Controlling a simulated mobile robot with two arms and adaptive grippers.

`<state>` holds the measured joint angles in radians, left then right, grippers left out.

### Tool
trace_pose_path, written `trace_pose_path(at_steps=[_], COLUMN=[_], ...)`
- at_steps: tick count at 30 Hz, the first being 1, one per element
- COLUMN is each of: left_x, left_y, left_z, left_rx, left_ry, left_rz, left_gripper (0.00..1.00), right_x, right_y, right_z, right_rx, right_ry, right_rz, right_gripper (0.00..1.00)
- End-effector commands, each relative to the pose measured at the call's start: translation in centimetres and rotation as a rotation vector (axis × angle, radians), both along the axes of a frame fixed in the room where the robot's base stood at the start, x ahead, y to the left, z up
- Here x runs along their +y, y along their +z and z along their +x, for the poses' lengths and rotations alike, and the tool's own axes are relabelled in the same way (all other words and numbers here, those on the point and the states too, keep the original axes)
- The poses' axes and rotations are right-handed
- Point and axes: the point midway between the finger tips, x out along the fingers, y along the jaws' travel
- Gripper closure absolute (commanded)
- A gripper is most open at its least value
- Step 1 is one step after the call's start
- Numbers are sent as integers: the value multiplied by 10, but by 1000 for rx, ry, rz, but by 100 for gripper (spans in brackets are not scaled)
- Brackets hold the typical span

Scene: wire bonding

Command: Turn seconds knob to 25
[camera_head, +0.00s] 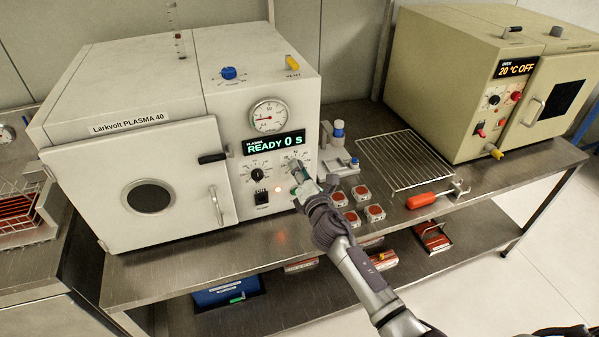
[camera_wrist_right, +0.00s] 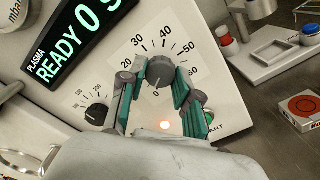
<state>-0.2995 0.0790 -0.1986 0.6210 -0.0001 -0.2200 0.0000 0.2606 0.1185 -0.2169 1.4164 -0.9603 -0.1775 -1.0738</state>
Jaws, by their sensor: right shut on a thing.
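The plasma machine (camera_head: 150,70) is a cream box labelled Larkvolt PLASMA 40. Its dark display (camera_head: 274,144) reads READY 0 S, and it also shows in the wrist view (camera_wrist_right: 75,42). The seconds knob (camera_wrist_right: 159,73) sits inside a printed dial with 20, 30, 40, 50 and 60 around it and a 0 below. My right gripper (camera_head: 299,176) is at this knob, its teal-padded fingers (camera_wrist_right: 158,84) shut on it from both sides. The fingers partly hide the knob and dial, and I cannot read its pointer clearly. My left gripper is not in view.
A second black knob (camera_head: 257,174) is left of the seconds knob, with a black switch (camera_head: 261,197) below. Several small red-topped boxes (camera_head: 375,212), a wire rack (camera_head: 408,160) and a red-handled tool (camera_head: 421,201) lie to the right. An oven (camera_head: 450,85) stands further right.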

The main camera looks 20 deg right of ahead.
Motion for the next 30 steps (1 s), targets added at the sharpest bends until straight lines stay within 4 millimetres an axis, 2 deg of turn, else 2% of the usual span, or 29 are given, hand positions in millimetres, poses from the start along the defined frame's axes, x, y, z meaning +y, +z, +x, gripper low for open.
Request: trace_pose_path(at_steps=[30], left_x=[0], left_y=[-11], left_z=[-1], left_rx=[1], left_ry=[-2], left_rz=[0], left_gripper=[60], right_x=[0], right_y=[0], right_z=[0], right_rx=[35], right_ry=[-2], right_rz=[969], right_gripper=[100])
